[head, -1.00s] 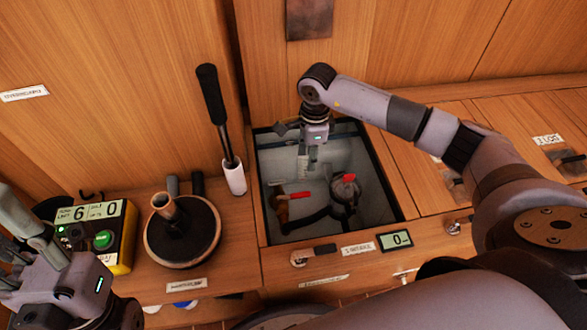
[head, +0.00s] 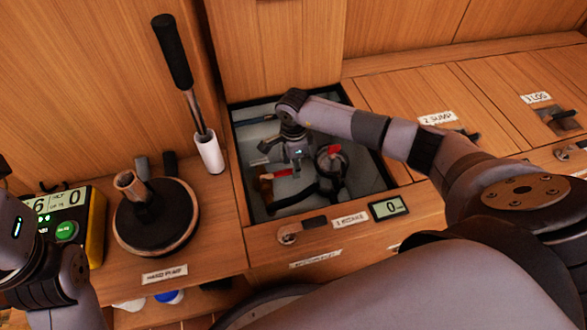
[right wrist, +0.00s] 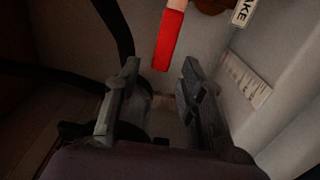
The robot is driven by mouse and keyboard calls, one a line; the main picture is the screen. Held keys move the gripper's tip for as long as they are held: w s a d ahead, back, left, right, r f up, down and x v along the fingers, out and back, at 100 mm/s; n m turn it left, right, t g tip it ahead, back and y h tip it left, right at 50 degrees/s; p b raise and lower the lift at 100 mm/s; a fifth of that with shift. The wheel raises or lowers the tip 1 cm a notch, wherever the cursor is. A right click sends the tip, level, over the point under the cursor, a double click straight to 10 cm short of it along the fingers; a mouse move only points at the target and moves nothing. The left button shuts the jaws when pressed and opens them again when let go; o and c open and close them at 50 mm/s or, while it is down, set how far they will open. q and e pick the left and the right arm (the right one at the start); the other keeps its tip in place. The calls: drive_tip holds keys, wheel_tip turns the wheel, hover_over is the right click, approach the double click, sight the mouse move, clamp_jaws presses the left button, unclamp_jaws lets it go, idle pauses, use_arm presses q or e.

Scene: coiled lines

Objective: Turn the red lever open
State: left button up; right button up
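The red lever (right wrist: 170,41) hangs in the upper middle of the right wrist view, ahead of and between the fingertips, apart from them. In the head view only a sliver of this lever (head: 284,173) shows beside the brass fitting (head: 266,187) in the open bin; my gripper hides the rest. My right gripper (head: 291,167) reaches down into the bin above the lever. In the right wrist view its fingers (right wrist: 160,70) are apart with nothing between them. My left gripper is cut off at the left edge of the head view, with its fingers not shown.
A dark round fitting (head: 331,172) with a red top stands right of the lever. Black hoses run beside it. The bin's walls and rim (head: 237,150) surround my right gripper closely. A hand pump (head: 157,215) with an upright handle stands to the left.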

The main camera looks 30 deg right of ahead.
drive_tip(key=shift+f, duration=0.5)
clamp_jaws()
idle(0.6)
